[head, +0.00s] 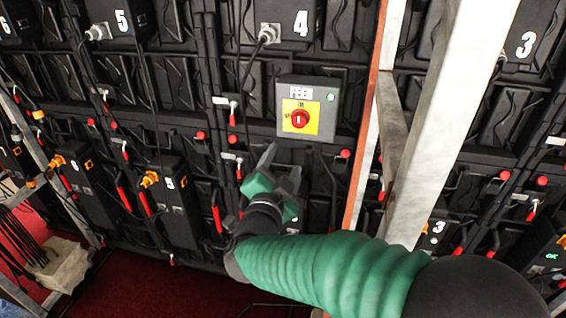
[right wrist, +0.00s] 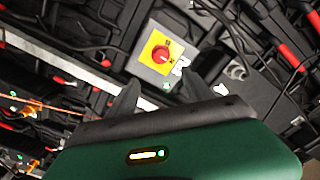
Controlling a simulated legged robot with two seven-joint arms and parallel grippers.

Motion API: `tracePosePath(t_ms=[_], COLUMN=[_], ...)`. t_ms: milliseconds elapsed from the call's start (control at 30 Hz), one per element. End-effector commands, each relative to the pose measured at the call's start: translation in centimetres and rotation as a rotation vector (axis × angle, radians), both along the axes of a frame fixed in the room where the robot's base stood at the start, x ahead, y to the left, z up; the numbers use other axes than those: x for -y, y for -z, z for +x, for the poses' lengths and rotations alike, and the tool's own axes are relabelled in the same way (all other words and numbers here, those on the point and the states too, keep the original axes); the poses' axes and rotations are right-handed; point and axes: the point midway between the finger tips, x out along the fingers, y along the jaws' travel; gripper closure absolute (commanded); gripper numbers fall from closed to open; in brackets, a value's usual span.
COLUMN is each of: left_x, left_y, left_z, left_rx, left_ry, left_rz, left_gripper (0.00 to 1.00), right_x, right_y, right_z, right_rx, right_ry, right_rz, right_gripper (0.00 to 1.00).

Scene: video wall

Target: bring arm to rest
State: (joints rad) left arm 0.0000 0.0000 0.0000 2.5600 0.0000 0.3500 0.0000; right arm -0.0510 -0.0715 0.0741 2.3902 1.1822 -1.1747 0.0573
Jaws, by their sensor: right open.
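My right arm, in a green ribbed sleeve, comes in from the lower right of the head view. Its gripper (head: 283,168) is open and empty, a little below a grey switch box (head: 324,94). The box has a yellow plate and a red rotary knob (head: 299,118). In the right wrist view the two dark fingers (right wrist: 160,95) stand apart, and the knob (right wrist: 162,54) shows beyond them. Nothing is between the fingers. My left gripper is not in either view.
A pale metal upright (head: 437,125) stands right of the switch box, close to my right arm. The black video wall backs carry hanging cables, red handles and numbered boxes such as box 4 (head: 284,22). A red floor (head: 135,292) shows at the lower left.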

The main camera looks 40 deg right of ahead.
Motion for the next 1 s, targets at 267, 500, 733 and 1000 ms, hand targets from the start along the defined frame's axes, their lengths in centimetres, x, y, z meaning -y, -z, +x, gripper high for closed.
tracePosePath(t_ms=[267,500,733,1000], left_x=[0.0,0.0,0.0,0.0], left_y=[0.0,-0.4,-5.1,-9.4], left_z=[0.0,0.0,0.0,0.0], left_rx=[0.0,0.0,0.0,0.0], left_ry=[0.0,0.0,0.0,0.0], left_rz=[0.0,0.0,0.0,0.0], left_gripper=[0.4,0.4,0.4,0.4], right_x=[-0.2,-0.5,-10.3,-16.5], right_y=[0.0,0.0,5.7,18.2], right_z=[-0.1,0.4,5.5,-8.2], right_rx=[0.0,-0.016,-0.452,-1.345], right_ry=[0.0,-0.03,-0.61,-1.196], right_rz=[0.0,-0.001,-0.022,-0.057], right_gripper=[0.4,0.4,0.4,0.4])
